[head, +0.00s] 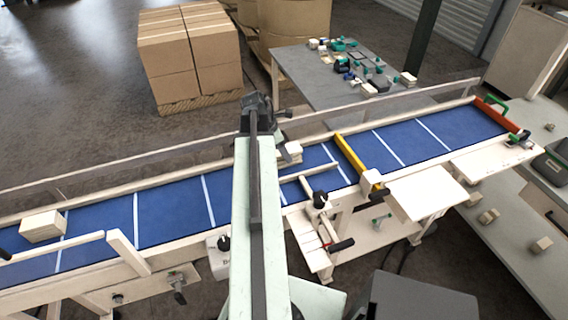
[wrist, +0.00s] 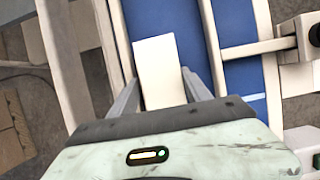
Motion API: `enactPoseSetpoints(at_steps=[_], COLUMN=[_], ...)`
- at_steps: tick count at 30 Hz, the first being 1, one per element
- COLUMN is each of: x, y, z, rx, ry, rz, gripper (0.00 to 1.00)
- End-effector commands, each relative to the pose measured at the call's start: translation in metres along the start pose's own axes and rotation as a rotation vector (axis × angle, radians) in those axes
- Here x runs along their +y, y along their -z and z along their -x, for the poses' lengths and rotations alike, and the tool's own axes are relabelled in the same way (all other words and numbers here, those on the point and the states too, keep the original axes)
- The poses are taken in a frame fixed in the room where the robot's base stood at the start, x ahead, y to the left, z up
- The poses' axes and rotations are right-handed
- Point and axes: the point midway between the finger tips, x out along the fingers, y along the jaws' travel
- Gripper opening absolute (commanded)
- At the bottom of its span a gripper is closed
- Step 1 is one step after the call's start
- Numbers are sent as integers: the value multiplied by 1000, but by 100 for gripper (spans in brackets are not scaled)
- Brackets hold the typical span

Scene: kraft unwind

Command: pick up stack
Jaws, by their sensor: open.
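A cream stack (head: 291,152) of flat pieces lies on the blue conveyor belt (head: 170,205), just right of my arm in the head view. In the wrist view this stack (wrist: 158,68) reaches down between the fingers of my open gripper (wrist: 162,78), with a gap on the right. Its near end is hidden by my gripper body. I cannot tell whether the left finger touches it. In the head view my arm hides the fingers. A second cream stack (head: 43,226) lies on the belt at the far left.
Rails edge the belt. A yellow bar (head: 352,157) crosses it right of the stack, and a red-orange end stop (head: 495,114) closes its right end. A grey table (head: 310,80) with small parts stands behind. Cardboard boxes (head: 188,55) stand at the back left.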

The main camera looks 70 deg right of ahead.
Motion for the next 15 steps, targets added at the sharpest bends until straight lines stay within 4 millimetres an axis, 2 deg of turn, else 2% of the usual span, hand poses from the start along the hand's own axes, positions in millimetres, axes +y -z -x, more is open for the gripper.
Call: enactPoseSetpoints(at_steps=[1,3,15], x=[0,0,0], y=[4,3,0], z=[-19,-27,-26], rx=[0,0,0], ry=[0,1,1], rz=[-1,-1,-2], gripper=[56,56,56])
